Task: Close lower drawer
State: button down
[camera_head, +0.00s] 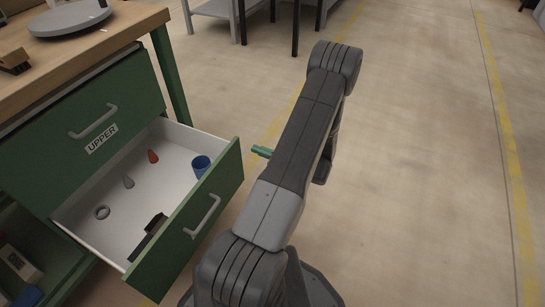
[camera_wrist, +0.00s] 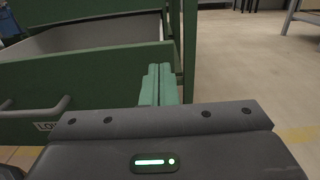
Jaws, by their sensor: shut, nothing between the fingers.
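The lower drawer (camera_head: 185,232) is pulled out of the green cabinet below the drawer marked UPPER. Its green front has a grey bar handle (camera_head: 205,217), and its white inside is open to view. In the wrist view the drawer front (camera_wrist: 90,80) fills the left, with a handle (camera_wrist: 35,108) and a partly hidden label starting "LO". My gripper (camera_head: 262,151) has green fingers, shut and empty, just right of the drawer front's far end. In the wrist view the fingers (camera_wrist: 158,85) overlap the front's right end; contact cannot be told.
The upper drawer (camera_head: 85,125) looks shut. A wooden worktop (camera_head: 100,45) lies above. The floor to the right is clear.

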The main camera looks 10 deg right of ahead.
aim_at(236, 142)
jog(key=b+x, duration=0.1)
jog(key=x, duration=0.5)
jog(key=shift+a, duration=0.1)
